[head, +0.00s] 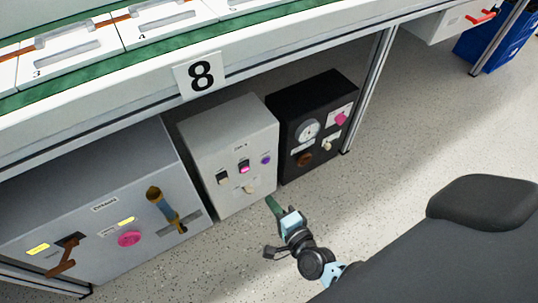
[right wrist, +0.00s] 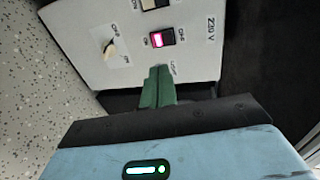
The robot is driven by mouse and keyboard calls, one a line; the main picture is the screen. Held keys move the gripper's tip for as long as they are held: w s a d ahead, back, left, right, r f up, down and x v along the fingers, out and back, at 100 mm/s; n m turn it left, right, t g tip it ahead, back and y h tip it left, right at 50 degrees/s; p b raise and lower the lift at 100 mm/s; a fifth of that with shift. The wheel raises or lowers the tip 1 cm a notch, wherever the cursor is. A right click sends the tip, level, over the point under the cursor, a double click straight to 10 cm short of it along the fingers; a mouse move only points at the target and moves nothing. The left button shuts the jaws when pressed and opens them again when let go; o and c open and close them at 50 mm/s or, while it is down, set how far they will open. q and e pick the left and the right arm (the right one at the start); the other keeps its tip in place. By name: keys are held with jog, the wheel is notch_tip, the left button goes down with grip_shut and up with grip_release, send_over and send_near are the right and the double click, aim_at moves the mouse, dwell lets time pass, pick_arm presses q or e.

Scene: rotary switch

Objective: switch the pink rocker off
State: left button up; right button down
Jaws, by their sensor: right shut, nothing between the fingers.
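The pink rocker (head: 244,167) sits in a dark frame on the front of a light grey box (head: 205,132) under the bench. It looks lit in the right wrist view (right wrist: 162,39). My right gripper (head: 272,203) is in front of the box's lower right part, its green fingers shut and empty. In the right wrist view the fingertips (right wrist: 158,72) point at the panel just below the rocker in the picture; I cannot tell whether they touch it. My left gripper is not in view.
The same panel has another rocker (head: 222,177), a purple knob (head: 266,159) and a cream rotary switch (head: 249,189). A black box (head: 290,100) stands to the right and a larger grey cabinet (head: 80,190) to the left. The bench edge overhangs them. The speckled floor in front is open.

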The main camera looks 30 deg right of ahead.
jog(key=b, duration=0.3)
send_near(246, 167)
jog(key=w, duration=0.1)
jog(key=w+f, duration=0.1)
jog(key=w, duration=0.2)
jog(key=shift+w+a+f, duration=0.1)
jog(key=shift+w+f, duration=0.2)
jog(key=shift+w, duration=0.05)
jog(key=shift+w+r, duration=0.15)
jog(key=shift+w, duration=0.65)
